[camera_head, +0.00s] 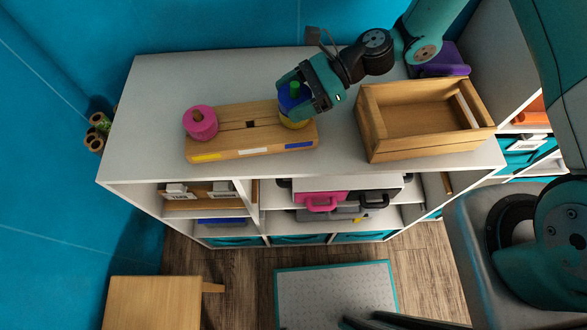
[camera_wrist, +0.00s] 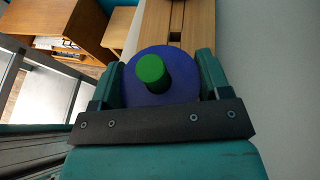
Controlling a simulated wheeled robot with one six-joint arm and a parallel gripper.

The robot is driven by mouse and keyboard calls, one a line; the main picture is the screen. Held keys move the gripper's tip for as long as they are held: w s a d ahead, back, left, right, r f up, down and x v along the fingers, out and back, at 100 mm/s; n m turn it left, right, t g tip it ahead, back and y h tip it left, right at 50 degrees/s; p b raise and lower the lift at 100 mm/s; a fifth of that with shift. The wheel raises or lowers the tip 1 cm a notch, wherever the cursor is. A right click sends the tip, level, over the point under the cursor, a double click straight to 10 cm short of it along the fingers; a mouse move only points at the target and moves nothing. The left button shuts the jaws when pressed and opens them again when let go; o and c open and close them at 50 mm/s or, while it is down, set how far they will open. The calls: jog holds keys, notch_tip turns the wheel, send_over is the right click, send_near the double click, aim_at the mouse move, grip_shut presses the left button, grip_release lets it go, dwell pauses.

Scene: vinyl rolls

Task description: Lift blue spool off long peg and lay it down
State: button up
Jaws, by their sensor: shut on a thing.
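The blue spool (camera_head: 286,101) sits around a peg with a green top (camera_head: 295,89), at the right end of a wooden peg board (camera_head: 250,113). My gripper (camera_head: 293,101) reaches in from the upper right and is shut on the blue spool. In the wrist view the blue spool (camera_wrist: 180,89) lies between the two teal fingers of my gripper (camera_wrist: 160,80), and the green peg top (camera_wrist: 152,70) sticks out through its middle. The spool's underside is hidden.
A pink spool (camera_head: 201,124) sits on a peg at the board's left end; a dark slot (camera_head: 252,124) lies mid-board. An open wooden crate (camera_head: 374,138) stands right of the board, with a purple bin (camera_head: 440,68) behind. The white top (camera_head: 160,90) is clear to the left.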

jog(key=shift+r+p, duration=4.05)
jog(key=shift+r, duration=0.6)
